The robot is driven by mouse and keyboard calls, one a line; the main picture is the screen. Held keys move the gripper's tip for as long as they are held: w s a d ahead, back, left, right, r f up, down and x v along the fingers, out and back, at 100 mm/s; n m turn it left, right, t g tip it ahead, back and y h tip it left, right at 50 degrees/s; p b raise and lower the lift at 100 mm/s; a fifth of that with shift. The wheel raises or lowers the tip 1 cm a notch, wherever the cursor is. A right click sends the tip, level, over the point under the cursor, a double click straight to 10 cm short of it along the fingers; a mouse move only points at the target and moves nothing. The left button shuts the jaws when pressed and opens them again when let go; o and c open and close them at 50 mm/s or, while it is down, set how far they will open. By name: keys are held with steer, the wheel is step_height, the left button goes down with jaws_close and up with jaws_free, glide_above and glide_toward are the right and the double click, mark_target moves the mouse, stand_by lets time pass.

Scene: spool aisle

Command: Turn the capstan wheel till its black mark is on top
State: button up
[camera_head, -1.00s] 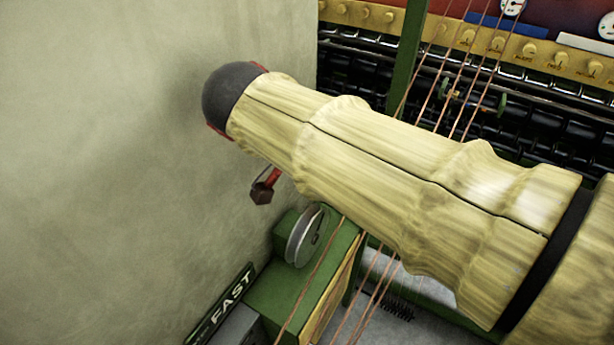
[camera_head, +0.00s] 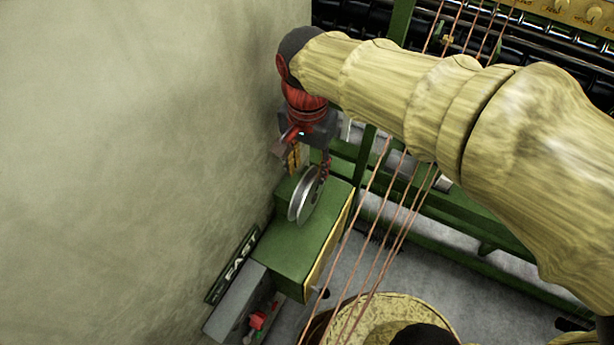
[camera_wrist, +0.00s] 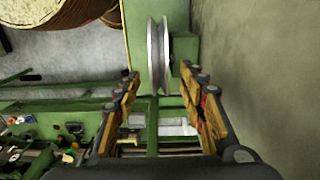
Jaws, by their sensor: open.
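The capstan wheel (camera_head: 304,196) is a grey grooved disc standing upright on the side of a green box (camera_head: 297,248). In the wrist view the wheel (camera_wrist: 156,52) is seen edge-on, above centre. I cannot make out its black mark for certain in either view. My gripper (camera_head: 309,167) points down just above the wheel in the head view. In the wrist view my gripper (camera_wrist: 160,76) is open and empty, with one finger on each side of the wheel's near end. I cannot tell whether either finger touches the rim.
A pale wall (camera_head: 130,150) stands close on the left. Copper wires (camera_head: 372,240) run slantwise right of the green box. A FAST sign (camera_head: 236,264) and a grey box with a red part (camera_head: 258,320) sit in front. A large spool (camera_head: 392,318) is at the bottom.

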mark_target(308, 180)
step_height(308, 180, down, 5)
steer(key=shift+f, duration=0.1)
steer(key=c, duration=0.3)
steer(key=c, duration=0.8)
jaws_close()
